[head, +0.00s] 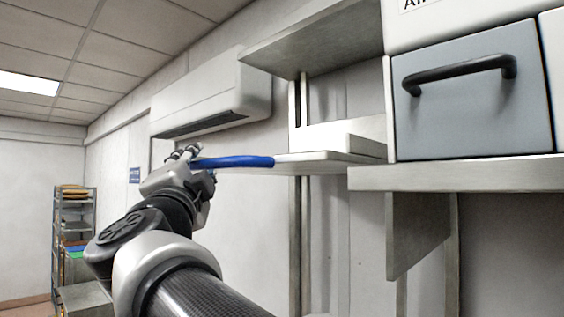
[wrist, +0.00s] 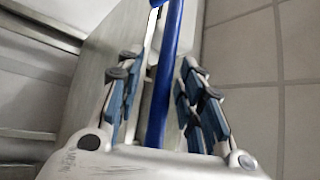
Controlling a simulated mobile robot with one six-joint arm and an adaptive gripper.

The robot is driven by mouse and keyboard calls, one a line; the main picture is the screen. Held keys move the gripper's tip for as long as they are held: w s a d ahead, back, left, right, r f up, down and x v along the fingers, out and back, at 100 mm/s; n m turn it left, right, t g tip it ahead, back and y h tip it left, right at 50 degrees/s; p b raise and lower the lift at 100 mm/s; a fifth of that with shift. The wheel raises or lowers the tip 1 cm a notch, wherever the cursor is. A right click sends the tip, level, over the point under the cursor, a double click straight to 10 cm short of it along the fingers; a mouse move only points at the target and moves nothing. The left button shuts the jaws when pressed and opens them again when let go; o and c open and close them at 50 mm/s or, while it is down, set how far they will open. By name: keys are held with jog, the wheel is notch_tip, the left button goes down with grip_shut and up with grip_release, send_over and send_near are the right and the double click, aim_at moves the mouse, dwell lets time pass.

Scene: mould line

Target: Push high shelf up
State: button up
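A pale shelf (head: 322,158) stands out from the wall in the middle of the head view, roughly level. A blue bar (head: 235,162) runs along its outer edge. My gripper (head: 190,154) is at the left end of this bar. In the wrist view the blue bar (wrist: 165,75) passes lengthwise between the spread fingers of my gripper (wrist: 157,75). The fingers are open, with a clear gap on the left and a smaller one on the right. Contact with the bar cannot be told. The far side of the gripper is hidden in the head view.
A grey upper board (head: 315,45) is above the pale shelf. A white wall unit (head: 210,105) is behind my gripper. A grey drawer (head: 475,95) with a black handle is at right, above a ledge (head: 450,176). A rack (head: 75,225) stands far left.

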jog(key=shift+w+a+r, duration=0.1)
jog(key=shift+w+r, duration=0.1)
jog(key=shift+s, duration=0.1)
jog(key=shift+c, duration=0.6)
grip_shut()
